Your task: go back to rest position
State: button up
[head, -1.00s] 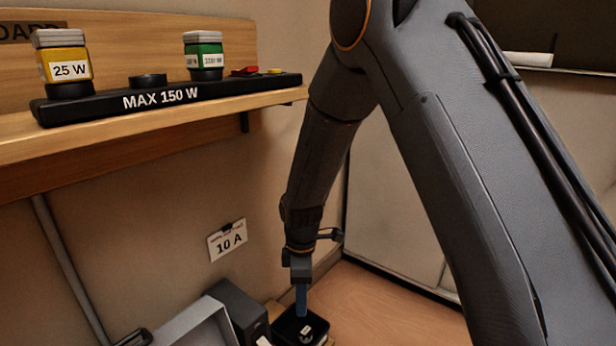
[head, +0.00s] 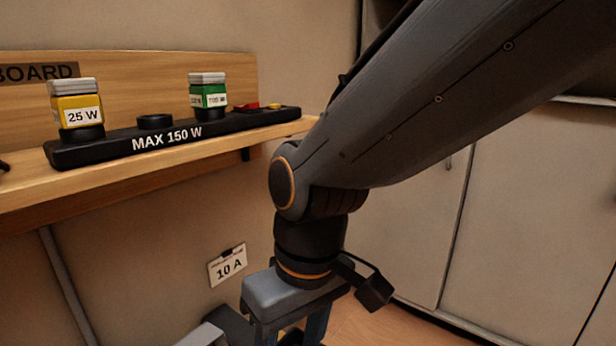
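My gripper (head: 290,331) hangs down at the bottom centre of the head view, below the shelf and to the right of the 10 A card. Its two blue-grey fingers stand apart, with a gap between them. The fingertips run out of the bottom of the picture. I see nothing held in the visible part of the gap. My arm reaches in from the upper right and bends down at the wrist.
A wooden shelf (head: 27,196) on the left carries a black MAX 150 W strip (head: 105,151). A yellow 25 W block (head: 76,102) and a green block (head: 208,90) stand on it. A 10 A card (head: 227,265) hangs below. Pale cabinets (head: 540,200) are on the right.

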jog(key=s+d+r+m+p, duration=0.1)
jog(key=d+r+m+p, duration=0.1)
jog(key=d+r+p, duration=0.5)
jog(key=s+d+r+m+h+p, duration=0.1)
jog(key=d+r+m+p, duration=0.2)
jog(key=d+r+p, duration=0.4)
jog(key=s+d+r+m+p, duration=0.1)
jog(key=d+r+p, duration=0.6)
jog(key=r+p, duration=0.9)
jog(key=m+p, duration=0.1)
jog(key=p, duration=0.7)
jog(key=shift+s+d+m+h, duration=0.2)
jog(key=shift+d+m+h, duration=0.1)
jog(key=shift+d+m, duration=0.1)
jog(key=shift+f, duration=0.1)
jog(key=shift+c, duration=0.4)
